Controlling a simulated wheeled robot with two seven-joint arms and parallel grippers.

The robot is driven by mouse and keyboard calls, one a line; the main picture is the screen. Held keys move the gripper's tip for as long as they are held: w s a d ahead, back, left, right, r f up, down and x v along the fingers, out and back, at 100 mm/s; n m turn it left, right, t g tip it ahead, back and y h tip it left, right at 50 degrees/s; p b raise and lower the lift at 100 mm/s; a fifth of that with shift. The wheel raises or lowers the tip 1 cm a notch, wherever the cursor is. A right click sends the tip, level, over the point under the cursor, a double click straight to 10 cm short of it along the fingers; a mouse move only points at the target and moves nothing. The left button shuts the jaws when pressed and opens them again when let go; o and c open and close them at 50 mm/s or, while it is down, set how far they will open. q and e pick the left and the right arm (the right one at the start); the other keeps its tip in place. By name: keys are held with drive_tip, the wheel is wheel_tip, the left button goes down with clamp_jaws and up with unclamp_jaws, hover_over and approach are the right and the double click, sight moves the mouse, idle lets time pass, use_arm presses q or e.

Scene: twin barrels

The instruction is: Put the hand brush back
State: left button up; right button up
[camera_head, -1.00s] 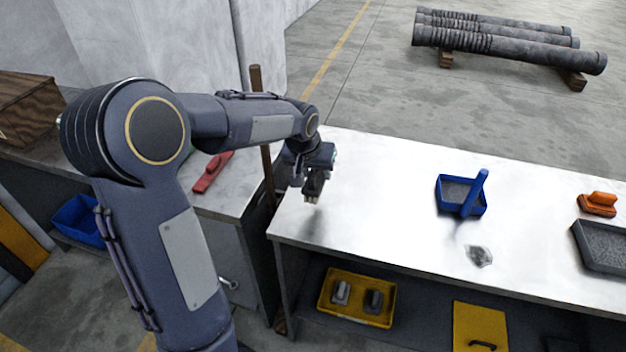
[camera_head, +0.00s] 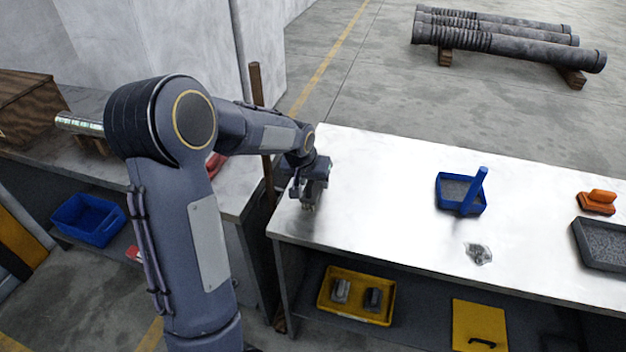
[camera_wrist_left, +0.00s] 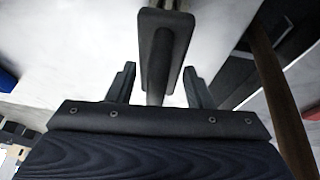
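My left gripper (camera_head: 308,206) is low over the left end of the white table, close to its surface. In the left wrist view, its two fingers (camera_wrist_left: 159,82) stand apart on either side of a dark, narrow-necked thing (camera_wrist_left: 166,40) with a long rounded head. This may be the hand brush; I cannot tell whether the fingers touch it. A blue dustpan (camera_head: 446,203) with an upright handle stands on the table to the right. My right gripper is out of view.
A small grey debris pile (camera_head: 479,254) lies in front of the dustpan. A grey tray (camera_head: 590,258) is at the right. A brown post (camera_head: 256,90) stands beside the table's left end. The table (camera_head: 375,200) is clear between gripper and dustpan.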

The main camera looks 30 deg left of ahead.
use_arm(q)
drive_tip(key=shift+o, duration=1.4)
drive_tip(key=shift+r, duration=0.15)
drive_tip(key=v, duration=1.2)
drive_tip(key=s+d+h, duration=0.1)
drive_tip(key=s+d, duration=0.3)
drive_tip(key=s, duration=0.4)
drive_tip(key=s+d+f+m+h, duration=0.1)
drive_tip(key=s+d, duration=0.3)
drive_tip(key=s, duration=0.4)
drive_tip(key=s+d+f+t+h, duration=0.1)
drive_tip(key=s+d, duration=0.2)
drive_tip(key=s, duration=0.5)
drive_tip(key=shift+s+d+h, duration=0.35)
drive_tip(key=shift+d+h, duration=0.05)
